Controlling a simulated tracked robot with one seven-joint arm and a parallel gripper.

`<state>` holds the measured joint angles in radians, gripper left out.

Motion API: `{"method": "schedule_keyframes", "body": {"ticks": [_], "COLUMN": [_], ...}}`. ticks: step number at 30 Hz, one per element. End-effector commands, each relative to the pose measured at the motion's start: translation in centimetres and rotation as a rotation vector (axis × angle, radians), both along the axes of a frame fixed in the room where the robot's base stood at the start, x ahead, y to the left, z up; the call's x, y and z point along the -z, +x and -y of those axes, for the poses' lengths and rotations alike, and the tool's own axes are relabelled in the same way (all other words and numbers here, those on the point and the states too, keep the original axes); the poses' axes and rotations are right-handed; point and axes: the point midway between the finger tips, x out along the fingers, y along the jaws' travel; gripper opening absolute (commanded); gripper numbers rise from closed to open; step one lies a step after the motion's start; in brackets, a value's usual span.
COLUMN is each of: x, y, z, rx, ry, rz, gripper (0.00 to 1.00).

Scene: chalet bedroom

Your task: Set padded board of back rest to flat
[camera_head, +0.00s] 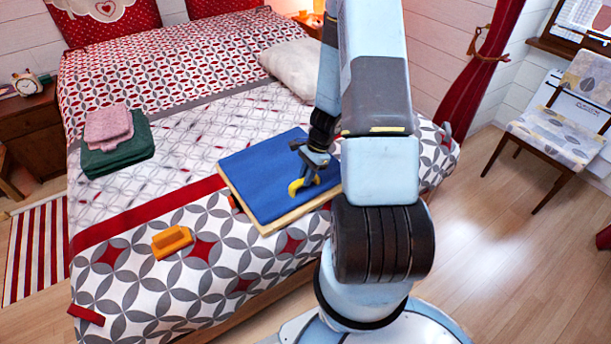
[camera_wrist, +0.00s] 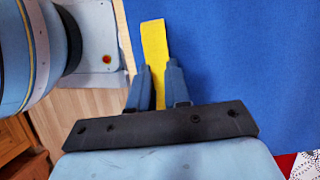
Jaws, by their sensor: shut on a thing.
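The back rest's padded board (camera_head: 265,172) is blue with a pale wooden edge and lies on the bed, close to flat; I cannot tell whether it is fully down. Its blue surface fills much of the wrist view (camera_wrist: 240,70). A yellow tab (camera_head: 303,186) stands at the board near its right part. My gripper (camera_head: 308,172) is shut on this yellow tab, which shows between the two fingers in the wrist view (camera_wrist: 154,50). My arm hides the board's right end. The back rest's base under the board is mostly hidden.
The bed (camera_head: 150,215) has a patterned cover. An orange block (camera_head: 172,241) lies left of the board. Folded green and pink towels (camera_head: 117,150) lie further left, and a pale pillow (camera_head: 290,65) lies behind. A chair (camera_head: 550,130) stands at the right, with clear floor before it.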

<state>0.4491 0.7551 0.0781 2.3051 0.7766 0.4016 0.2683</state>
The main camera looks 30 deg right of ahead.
Motion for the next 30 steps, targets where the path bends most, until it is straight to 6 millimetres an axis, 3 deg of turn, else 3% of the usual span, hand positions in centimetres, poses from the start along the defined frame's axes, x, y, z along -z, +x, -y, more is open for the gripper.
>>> {"method": "schedule_keyframes", "body": {"ticks": [3, 4, 12, 22, 30], "x": [0.4, 0.4, 0.2, -0.3, -3.7], "y": [-0.7, -0.7, -0.5, -0.2, 0.1], "z": [-0.1, -0.1, -0.1, 0.2, 1.5], "rx": [-0.002, -0.002, -0.001, -0.001, -0.002], "ry": [0.002, 0.002, 0.002, 0.0, -0.001], "rz": [-0.014, -0.014, -0.009, -0.004, -0.001], "gripper": [0.0, 0.19, 0.42, 0.42, 0.42]}}
